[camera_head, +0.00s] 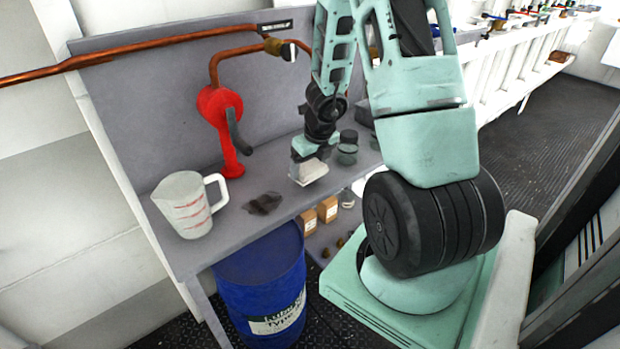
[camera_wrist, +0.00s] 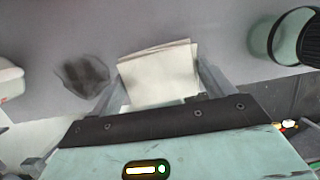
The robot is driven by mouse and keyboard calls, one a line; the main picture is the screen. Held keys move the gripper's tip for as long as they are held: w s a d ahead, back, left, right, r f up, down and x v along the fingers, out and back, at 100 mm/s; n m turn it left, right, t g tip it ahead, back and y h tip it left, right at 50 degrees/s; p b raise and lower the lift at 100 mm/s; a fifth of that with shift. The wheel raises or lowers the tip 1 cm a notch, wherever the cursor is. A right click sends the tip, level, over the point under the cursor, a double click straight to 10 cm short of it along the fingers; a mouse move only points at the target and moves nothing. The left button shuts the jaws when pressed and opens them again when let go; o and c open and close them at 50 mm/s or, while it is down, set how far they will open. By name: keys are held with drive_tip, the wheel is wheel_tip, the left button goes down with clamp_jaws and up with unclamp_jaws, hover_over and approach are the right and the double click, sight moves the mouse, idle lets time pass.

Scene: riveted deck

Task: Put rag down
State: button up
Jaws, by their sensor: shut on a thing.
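The rag (camera_head: 311,170) is an off-white folded cloth. My gripper (camera_head: 308,162) is shut on it, over the grey bench (camera_head: 262,177). In the wrist view the rag (camera_wrist: 160,72) sits between the two fingers (camera_wrist: 162,88), with its layered far edge sticking out past them. I cannot tell whether the rag touches the bench top. A dark stain (camera_head: 263,203) lies on the bench to the left of the gripper, and it also shows left of the rag in the wrist view (camera_wrist: 84,75).
A white measuring jug (camera_head: 184,207) stands at the bench's left end. A red hand pump (camera_head: 222,125) stands behind. A glass jar with a dark lid (camera_head: 347,148) is close right of my gripper. A blue drum (camera_head: 262,285) and small boxes (camera_head: 308,221) are below the bench top.

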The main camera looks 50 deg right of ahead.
sight(312, 167)
wheel_tip(312, 167, down, 3)
drive_tip(key=shift+f+b, duration=0.1)
drive_tip(key=shift+b, duration=1.05)
drive_tip(key=o, duration=1)
drive_tip(key=p+v, duration=0.9)
drive_tip(key=v, duration=0.3)
